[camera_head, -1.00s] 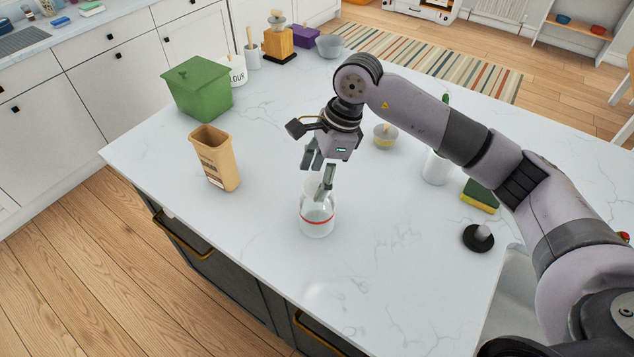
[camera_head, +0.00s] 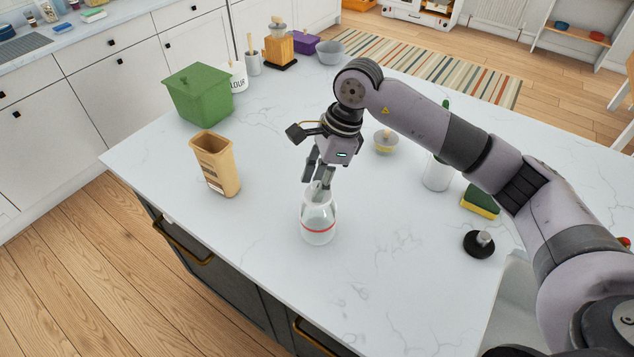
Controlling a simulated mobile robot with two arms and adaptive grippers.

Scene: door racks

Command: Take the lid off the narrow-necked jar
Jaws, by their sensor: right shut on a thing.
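The narrow-necked jar (camera_head: 318,222) is clear glass with a red band and stands upright near the front edge of the white counter. My right gripper (camera_head: 319,184) is at the top of the jar, with its fingers shut on the lid at the neck. The lid is mostly hidden between the fingers, and I cannot tell whether it is still seated in the neck. My left gripper is not in view.
A small lidded bowl (camera_head: 385,141), a white canister (camera_head: 437,171), a sponge (camera_head: 480,201) and a black round object (camera_head: 479,244) are to the right. The counter (camera_head: 265,285) in front is clear.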

